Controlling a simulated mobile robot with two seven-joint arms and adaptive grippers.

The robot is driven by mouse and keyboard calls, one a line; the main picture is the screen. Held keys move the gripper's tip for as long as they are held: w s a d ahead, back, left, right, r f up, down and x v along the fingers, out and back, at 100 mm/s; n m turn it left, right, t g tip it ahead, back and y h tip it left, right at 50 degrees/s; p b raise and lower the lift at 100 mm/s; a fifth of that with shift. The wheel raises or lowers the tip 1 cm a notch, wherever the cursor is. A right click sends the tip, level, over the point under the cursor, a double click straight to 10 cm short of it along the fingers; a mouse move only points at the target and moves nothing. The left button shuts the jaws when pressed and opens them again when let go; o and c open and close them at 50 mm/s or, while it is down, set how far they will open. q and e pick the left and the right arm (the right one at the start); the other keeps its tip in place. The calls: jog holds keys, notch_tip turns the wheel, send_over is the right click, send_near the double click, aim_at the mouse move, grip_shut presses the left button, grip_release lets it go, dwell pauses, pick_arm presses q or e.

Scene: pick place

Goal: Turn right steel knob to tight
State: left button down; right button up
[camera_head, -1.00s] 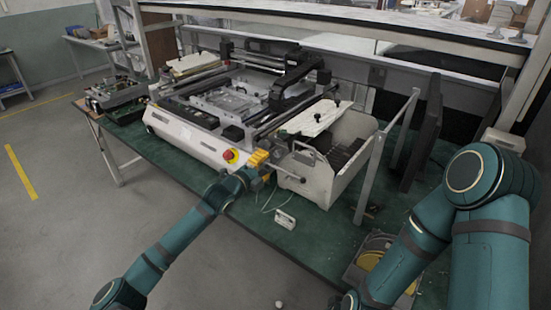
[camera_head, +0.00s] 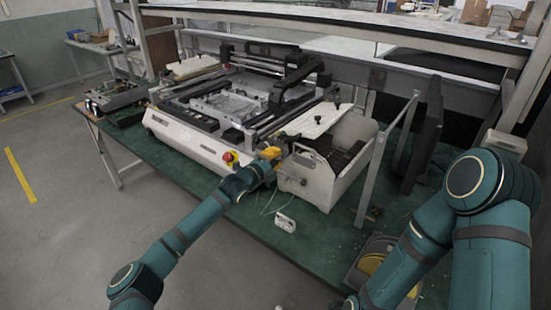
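A white machine (camera_head: 185,138) stands on the green table, with a white open-topped box (camera_head: 318,187) at its right end. A small steel rod end (camera_head: 302,181) sticks out at the front of this box, just right of and below my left gripper. My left gripper (camera_head: 273,154) has yellow fingers and is at the machine's front right corner, beside the box. The fingers are small and partly overlap the machine, so I cannot tell their opening or any contact. No other steel knob is clearly visible there. My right gripper is out of view; only its arm shows at the right.
A red stop button (camera_head: 229,157) sits just left of my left gripper. A cream plate (camera_head: 313,119) with black knobs lies above the box. A small white block (camera_head: 285,222) with a cable lies on the table. A grey frame with yellow discs (camera_head: 372,263) is near my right arm.

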pick_arm(q)
jog(key=shift+m+p, duration=0.7)
jog(key=shift+p, duration=0.05)
jog(key=c, duration=0.8)
grip_release()
jog(key=shift+o, duration=0.2)
jog(key=v, duration=1.2)
